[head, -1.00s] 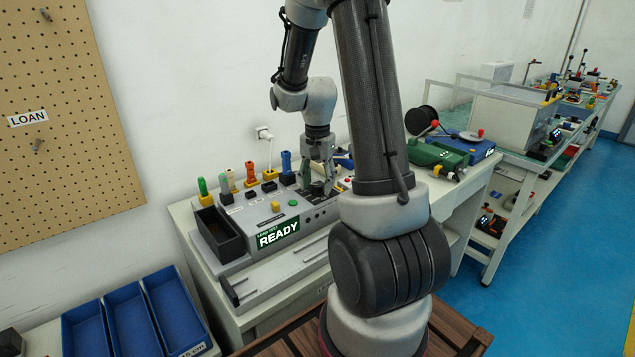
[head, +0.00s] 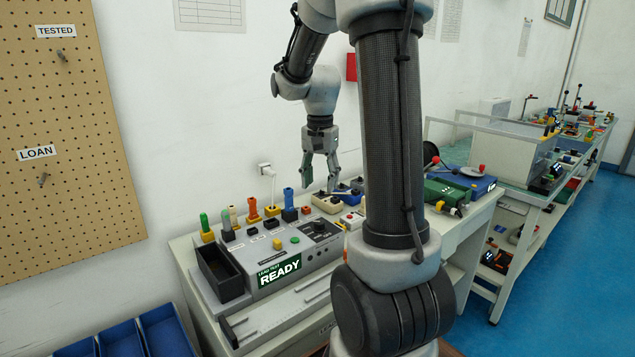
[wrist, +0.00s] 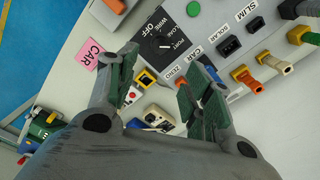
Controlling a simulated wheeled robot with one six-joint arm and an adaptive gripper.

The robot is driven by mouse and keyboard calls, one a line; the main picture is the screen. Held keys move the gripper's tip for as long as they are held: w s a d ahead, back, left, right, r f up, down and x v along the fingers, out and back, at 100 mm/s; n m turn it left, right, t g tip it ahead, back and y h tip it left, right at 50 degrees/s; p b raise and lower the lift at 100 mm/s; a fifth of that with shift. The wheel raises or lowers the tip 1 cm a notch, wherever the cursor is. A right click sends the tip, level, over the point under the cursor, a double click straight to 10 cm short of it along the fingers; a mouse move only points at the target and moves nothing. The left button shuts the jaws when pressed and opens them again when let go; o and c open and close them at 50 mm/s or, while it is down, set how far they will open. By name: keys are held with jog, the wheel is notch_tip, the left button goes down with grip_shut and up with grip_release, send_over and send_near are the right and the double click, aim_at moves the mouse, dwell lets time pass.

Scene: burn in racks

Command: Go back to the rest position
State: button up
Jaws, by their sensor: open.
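My gripper (head: 319,170) is open and empty. In the head view it points down, raised above the back right part of the grey lead test unit (head: 240,316). The unit's screen (head: 279,271) reads "LEAD TEST READY". In the wrist view my two fingers (wrist: 158,97) are spread apart, with the unit's black rotary knob (wrist: 165,45) beyond and between them. Nothing is held between the fingers. My arm hides part of the bench behind it.
Several coloured plugs (head: 272,210) stand along the unit's back edge. A black bin (head: 222,277) sits at its left end. A green device (head: 447,192) stands farther right on the bench. Blue trays (head: 121,341) are at lower left. A pegboard (head: 75,130) hangs on the wall.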

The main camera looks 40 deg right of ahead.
dwell(0.3)
jog(key=s+a+r+n+t, duration=0.1)
jog(key=s+a+r+n, duration=0.1)
jog(key=s, duration=0.4)
jog(key=s+a+r+n+t, duration=0.2)
jog(key=s+a+r+n, duration=0.1)
jog(key=s+a+n, duration=0.2)
jog(key=s+a+r+n+t, duration=0.1)
jog(key=s+a+r+n, duration=0.1)
jog(key=s, duration=0.5)
jog(key=a+n, duration=0.1)
jog(key=n, duration=0.1)
jog(key=shift+s+a+r+n, duration=0.2)
jog(key=shift+a+r+n, duration=0.1)
jog(key=shift+n, duration=0.1)
dwell(0.6)
